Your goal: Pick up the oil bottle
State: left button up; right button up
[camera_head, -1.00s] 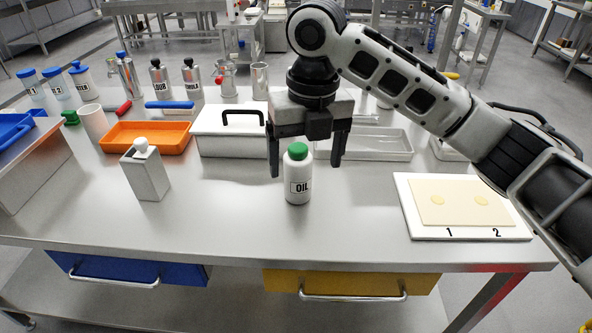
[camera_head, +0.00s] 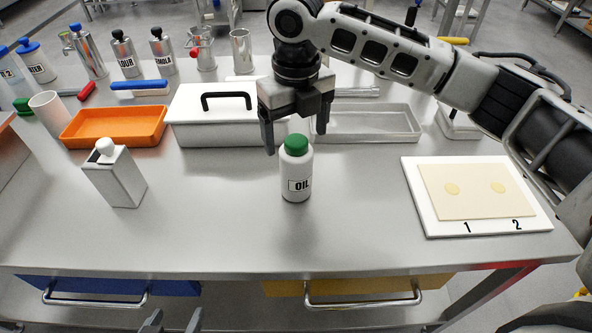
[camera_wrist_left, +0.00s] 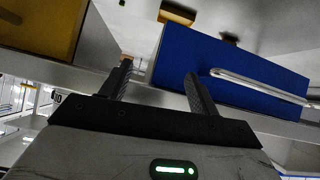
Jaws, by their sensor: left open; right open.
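The oil bottle (camera_head: 295,172) is white with a green cap and an OIL label. It stands upright near the middle of the steel table. My right gripper (camera_head: 296,138) comes in from the right, pointing down, open. Its fingers are at the height of the cap, and seem to be at or just behind the bottle; contact cannot be told. My left gripper (camera_head: 172,322) shows only its fingertips at the bottom edge of the head view. It is open and empty in the left wrist view (camera_wrist_left: 158,85), below the table near the drawers.
A white dispenser (camera_head: 114,175) stands left of the bottle. Behind are an orange tray (camera_head: 114,142), a lidded white box (camera_head: 218,137) and a metal tray (camera_head: 365,136). A white board (camera_head: 430,222) with a dough sheet lies right. A blue drawer (camera_head: 170,288) and yellow drawer (camera_head: 340,289) sit below.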

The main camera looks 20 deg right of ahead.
aim_at(296, 154)
jog(key=shift+f, duration=3.05)
jog(key=c, duration=1.3)
jog(key=shift+r, duration=0.1)
jog(key=shift+c, duration=0.4)
jog(key=shift+r, duration=0.1)
